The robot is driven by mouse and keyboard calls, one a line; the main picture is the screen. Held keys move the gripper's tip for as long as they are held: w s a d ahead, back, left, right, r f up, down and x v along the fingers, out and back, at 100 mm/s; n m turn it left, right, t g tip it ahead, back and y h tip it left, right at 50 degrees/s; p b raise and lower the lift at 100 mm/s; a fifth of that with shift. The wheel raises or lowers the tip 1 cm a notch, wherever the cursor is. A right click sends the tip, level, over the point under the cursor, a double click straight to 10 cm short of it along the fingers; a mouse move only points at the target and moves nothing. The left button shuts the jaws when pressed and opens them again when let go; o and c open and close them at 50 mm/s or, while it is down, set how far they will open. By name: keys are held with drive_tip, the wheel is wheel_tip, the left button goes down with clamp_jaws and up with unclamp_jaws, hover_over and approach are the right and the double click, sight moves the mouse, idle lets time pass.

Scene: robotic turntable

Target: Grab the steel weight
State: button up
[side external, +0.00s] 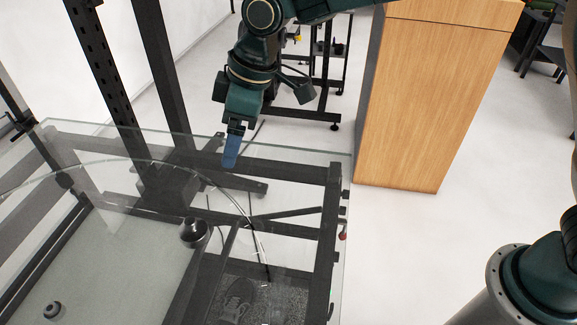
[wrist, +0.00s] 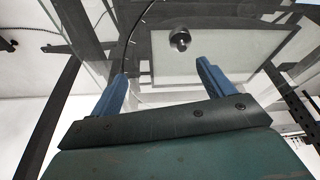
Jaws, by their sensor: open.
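A dark, shiny, rounded metal piece, which looks like the steel weight (side external: 193,233), sits on the clear glass turntable in the side external view. It also shows in the wrist view (wrist: 180,40), beyond the fingertips and slightly right of the middle between them. My gripper (side external: 230,163) is above the glass, up and to the right of the weight in the side external view, apart from it. In the wrist view my gripper (wrist: 162,71) has its two blue fingers spread wide with nothing between them.
A smaller dark round piece (side external: 53,311) sits at the lower left. The clear glass top (side external: 150,225) has a dark frame under it. Dark upright posts (side external: 100,65) stand at the back left. A wooden cabinet (side external: 435,100) stands to the right. The glass around the weight looks clear.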

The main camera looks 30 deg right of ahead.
drive_tip(key=n, duration=0.2)
approach(189, 220)
drive_tip(key=shift+g, duration=0.4)
drive_tip(key=shift+w+d+x, duration=0.15)
drive_tip(key=shift+x, duration=1.55)
drive_tip(key=shift+w+d+x, duration=0.1)
drive_tip(key=shift+d+x, duration=0.05)
drive_tip(key=shift+x, duration=1.55)
drive_tip(key=shift+f, duration=0.15)
drive_tip(key=shift+a+x, duration=0.15)
drive_tip(key=shift+x, duration=1.1)
drive_tip(key=shift+a+x, duration=0.15)
drive_tip(key=shift+x, duration=1.1)
drive_tip(key=c, duration=1.3)
drive_tip(key=shift+r, duration=0.2)
drive_tip(key=shift+c, duration=1.3)
